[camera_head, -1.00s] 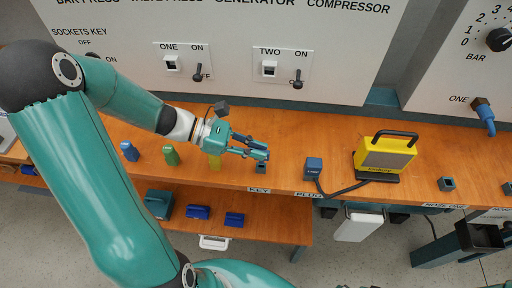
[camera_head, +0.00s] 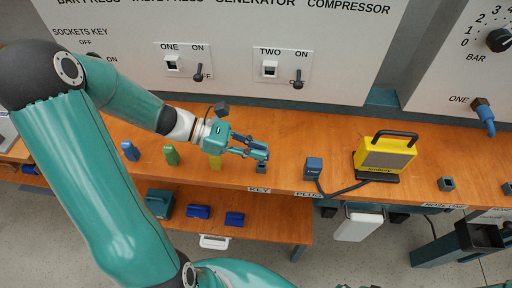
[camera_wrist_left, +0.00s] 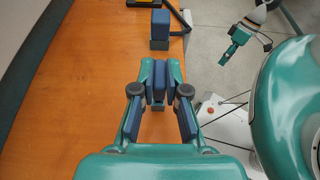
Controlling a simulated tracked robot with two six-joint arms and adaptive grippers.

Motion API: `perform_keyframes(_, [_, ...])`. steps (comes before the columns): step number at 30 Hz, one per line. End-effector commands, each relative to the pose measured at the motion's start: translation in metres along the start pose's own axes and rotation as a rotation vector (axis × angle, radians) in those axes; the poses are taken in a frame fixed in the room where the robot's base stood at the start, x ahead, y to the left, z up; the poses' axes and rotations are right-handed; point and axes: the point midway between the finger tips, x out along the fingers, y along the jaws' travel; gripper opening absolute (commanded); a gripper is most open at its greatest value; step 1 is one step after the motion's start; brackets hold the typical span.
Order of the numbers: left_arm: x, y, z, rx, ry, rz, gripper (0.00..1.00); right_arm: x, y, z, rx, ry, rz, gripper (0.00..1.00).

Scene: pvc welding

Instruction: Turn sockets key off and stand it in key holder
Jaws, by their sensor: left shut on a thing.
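My left gripper (camera_head: 262,152) is low over the wooden bench, shut on the key (camera_wrist_left: 159,84). The key is a small dark blue piece between the fingertips in the left wrist view. The key holder (camera_head: 262,168), a small dark block, stands directly under the fingertips by the KEY label (camera_head: 259,190). I cannot tell whether the key is inside the holder or just above it.
A blue plug (camera_head: 313,167) on a cable stands right of the holder, beside a yellow lamp (camera_head: 385,154). Blue (camera_head: 130,151), green (camera_head: 171,155) and yellow (camera_head: 215,163) pieces stand left of it. Bare bench (camera_head: 335,130) lies behind the plug.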

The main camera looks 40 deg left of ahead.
Motion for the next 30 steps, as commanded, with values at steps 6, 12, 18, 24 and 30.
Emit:
perform_keyframes(6, [0.000,0.000,0.001,0.000,0.000,0.000,0.00,-0.002,-0.001,0.000,0.000,0.000,0.000,0.40])
perform_keyframes(12, [0.000,0.000,0.000,0.000,0.000,0.000,0.00,-0.001,-0.001,0.000,0.000,0.000,0.000,0.40])
perform_keyframes(18, [0.002,0.000,-0.002,0.001,0.000,-0.002,0.00,0.001,0.000,0.000,0.000,0.000,0.000,0.40])
perform_keyframes(24, [0.004,0.000,-0.007,0.001,0.000,-0.002,0.00,0.004,0.002,0.000,0.000,0.000,0.000,0.40])
perform_keyframes(30, [0.006,0.000,-0.011,0.000,0.000,-0.001,0.00,0.008,0.003,0.000,0.000,0.000,0.000,0.40])
